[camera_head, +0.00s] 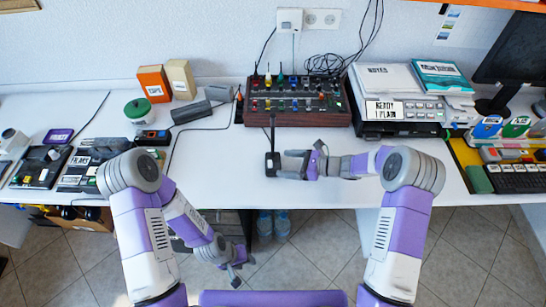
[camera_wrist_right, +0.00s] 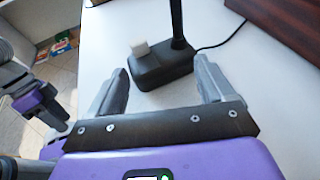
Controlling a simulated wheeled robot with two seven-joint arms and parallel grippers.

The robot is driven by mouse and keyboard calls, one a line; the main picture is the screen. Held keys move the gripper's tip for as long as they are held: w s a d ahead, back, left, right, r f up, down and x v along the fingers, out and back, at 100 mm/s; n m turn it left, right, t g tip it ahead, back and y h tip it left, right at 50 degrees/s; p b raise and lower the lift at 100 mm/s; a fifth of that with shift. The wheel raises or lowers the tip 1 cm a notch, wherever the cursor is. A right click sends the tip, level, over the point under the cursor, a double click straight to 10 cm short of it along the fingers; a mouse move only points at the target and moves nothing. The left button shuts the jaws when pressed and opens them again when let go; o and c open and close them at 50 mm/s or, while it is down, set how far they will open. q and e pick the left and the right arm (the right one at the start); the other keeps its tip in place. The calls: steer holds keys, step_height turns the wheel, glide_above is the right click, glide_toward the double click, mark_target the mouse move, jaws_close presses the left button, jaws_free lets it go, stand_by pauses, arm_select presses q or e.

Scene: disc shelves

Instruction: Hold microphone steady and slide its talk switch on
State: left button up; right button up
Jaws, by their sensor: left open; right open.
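The microphone (camera_head: 272,162) stands upright on the white table near its front edge, with a dark base and a thin stem. I cannot tell the switch's setting. My right gripper (camera_head: 284,164) is open, just right of the microphone in the head view. In the wrist view its fingers point at the base, one toward each side, with gaps showing. My left gripper (camera_head: 238,270) is open and empty, low in front of the table edge, away from the microphone.
A mixer (camera_head: 293,117) with coloured knobs stands behind the microphone. A printer-like box (camera_head: 400,128) is to its right. A dark cylindrical device (camera_head: 190,112), boxes and small devices lie left. The table (camera_head: 225,175) is clear left of the microphone.

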mark_target(276, 162)
arm_select(q)
steer(key=shift+f+b, duration=0.7)
steer(key=shift+f, duration=0.2)
arm_select(e)
steer(key=shift+x, duration=2.3)
jaws_close()
steer(key=shift+o, duration=0.4)
jaws_free()
arm_select(q)
steer(key=shift+o, duration=0.4)
